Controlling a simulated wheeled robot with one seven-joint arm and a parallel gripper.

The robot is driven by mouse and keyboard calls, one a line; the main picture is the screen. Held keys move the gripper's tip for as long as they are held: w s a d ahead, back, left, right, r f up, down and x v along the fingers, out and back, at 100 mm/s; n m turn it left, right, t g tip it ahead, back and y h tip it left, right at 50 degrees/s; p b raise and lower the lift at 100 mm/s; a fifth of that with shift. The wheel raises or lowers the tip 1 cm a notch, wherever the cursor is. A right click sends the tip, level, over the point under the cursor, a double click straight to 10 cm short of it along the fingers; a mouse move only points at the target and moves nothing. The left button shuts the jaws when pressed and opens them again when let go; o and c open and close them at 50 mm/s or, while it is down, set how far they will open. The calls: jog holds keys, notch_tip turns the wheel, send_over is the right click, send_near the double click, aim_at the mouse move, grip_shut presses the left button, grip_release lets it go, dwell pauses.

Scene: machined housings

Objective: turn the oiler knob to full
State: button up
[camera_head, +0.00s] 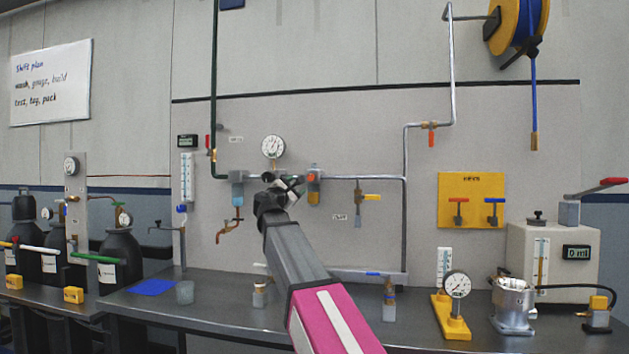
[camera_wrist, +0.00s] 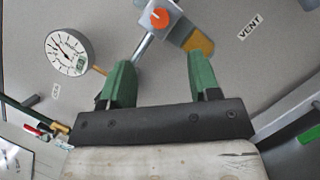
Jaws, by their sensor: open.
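The oiler is a grey block on the wall pipe with an amber bowl (camera_head: 313,190). Its round orange knob (camera_head: 313,173) faces out from the wall. In the wrist view the knob (camera_wrist: 159,17) is near the top edge, with a small pale mark on it, and the amber bowl (camera_wrist: 200,43) lies to its right. I cannot read the knob's setting. My gripper (camera_wrist: 162,78) is open and empty, its green fingers apart from the knob, which lies beyond the fingertips. In the head view my gripper (camera_head: 289,184) is just left of the oiler.
A round gauge (camera_head: 273,146) stands above the pipe, left of the oiler, and also shows in the wrist view (camera_wrist: 70,53). A blue-bowled unit (camera_head: 238,190) hangs further left. A yellow-handled valve (camera_head: 369,197) is right of the oiler. The bench (camera_head: 225,315) below holds several items.

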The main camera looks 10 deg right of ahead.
aim_at(310, 178)
jog(key=x, duration=1)
jog(key=shift+w+d+r, duration=0.1)
jog(key=shift+w+d, duration=0.05)
jog(key=shift+w, duration=0.15)
jog(key=c, duration=0.9)
